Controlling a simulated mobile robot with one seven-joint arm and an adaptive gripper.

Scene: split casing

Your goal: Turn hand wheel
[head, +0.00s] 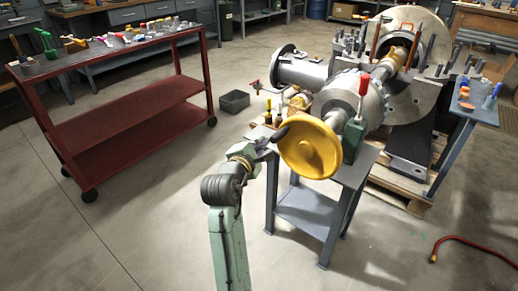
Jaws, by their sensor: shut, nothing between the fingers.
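The yellow hand wheel (309,150) faces me on the front of the pump-like machine, above a small grey stand. My arm reaches up from the bottom of the head view. My gripper (279,134) is at the wheel's upper left rim. It is shut, with nothing between its fingers. The dark fingertips overlap the rim in the picture, and I cannot tell whether they touch it.
A grey stand (305,212) is under the wheel. A green block with a red-handled lever (363,88) is just behind it. A red cart (130,110) with tools is at the left. A red hose (470,246) lies on the right floor. Open floor is at the lower left.

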